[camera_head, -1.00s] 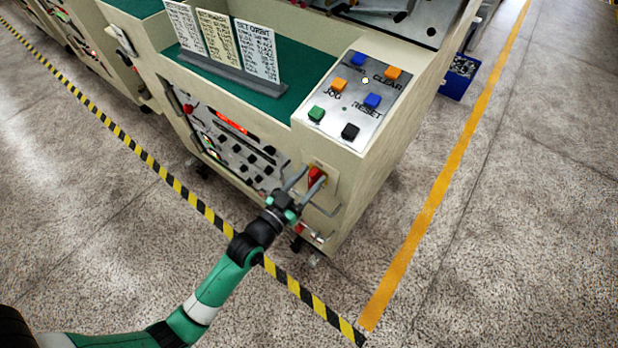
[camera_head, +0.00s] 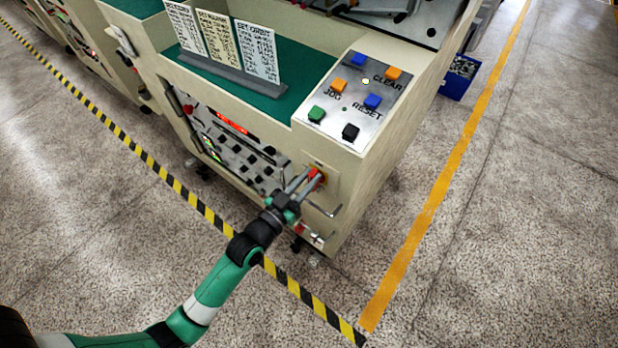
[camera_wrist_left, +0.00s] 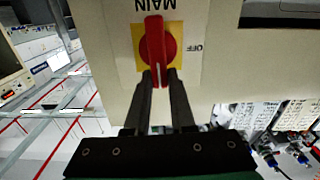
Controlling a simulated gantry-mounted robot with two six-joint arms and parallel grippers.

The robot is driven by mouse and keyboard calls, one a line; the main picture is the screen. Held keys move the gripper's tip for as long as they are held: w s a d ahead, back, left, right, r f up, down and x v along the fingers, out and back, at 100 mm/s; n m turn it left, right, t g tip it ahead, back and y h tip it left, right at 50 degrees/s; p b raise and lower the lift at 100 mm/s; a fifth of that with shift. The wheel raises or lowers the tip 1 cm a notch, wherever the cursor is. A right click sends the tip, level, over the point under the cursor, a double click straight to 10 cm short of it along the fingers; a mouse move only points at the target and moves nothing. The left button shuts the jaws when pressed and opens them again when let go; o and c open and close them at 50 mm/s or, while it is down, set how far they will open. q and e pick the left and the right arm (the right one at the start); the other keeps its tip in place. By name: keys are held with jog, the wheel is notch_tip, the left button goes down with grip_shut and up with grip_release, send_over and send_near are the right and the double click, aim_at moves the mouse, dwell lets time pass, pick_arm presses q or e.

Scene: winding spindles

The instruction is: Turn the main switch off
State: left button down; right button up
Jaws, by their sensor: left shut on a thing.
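The main switch is a red rotary knob (camera_wrist_left: 155,45) on a yellow plate (camera_wrist_left: 138,58), on the machine's cream side. In the left wrist view the word MAIN shows upside down above it and OFF to its right. The knob's bar stands upright in that view, pointing between my fingers. In the head view the red knob (camera_head: 316,175) is partly hidden by my fingers. My left gripper (camera_head: 309,179) is shut on the knob's bar; its two dark fingers (camera_wrist_left: 160,75) lie on either side of it. My right gripper is not in view.
A sloped button panel (camera_head: 358,98) with coloured buttons tops the machine. A metal handle (camera_head: 322,211) juts out just below the knob. A control panel with a red display (camera_head: 232,124) lies left. Open floor (camera_head: 480,240) lies to the right.

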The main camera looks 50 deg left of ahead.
pick_arm(q)
jog(key=n, duration=0.2)
jog(key=a+n, duration=0.1)
jog(key=n, duration=0.1)
jog(key=shift+f+b, duration=0.15)
jog(key=shift+b, duration=0.15)
jog(key=n, duration=0.3)
jog(key=a+n, duration=0.1)
jog(key=n, duration=0.1)
jog(key=shift+s+f, duration=0.15)
jog(key=shift+f, duration=0.2)
jog(key=n, duration=0.3)
jog(key=f+n+b, duration=0.1)
jog(key=shift+a, duration=0.3)
jog(key=shift+a+f+n, duration=0.1)
jog(key=shift+f+n, duration=0.15)
jog(key=shift+n, duration=0.85)
jog(key=shift+f+n, duration=0.2)
jog(key=shift+n, duration=0.9)
jog(key=c, duration=0.8)
grip_release()
jog(key=shift+s, duration=0.1)
jog(key=shift+o, duration=0.2)
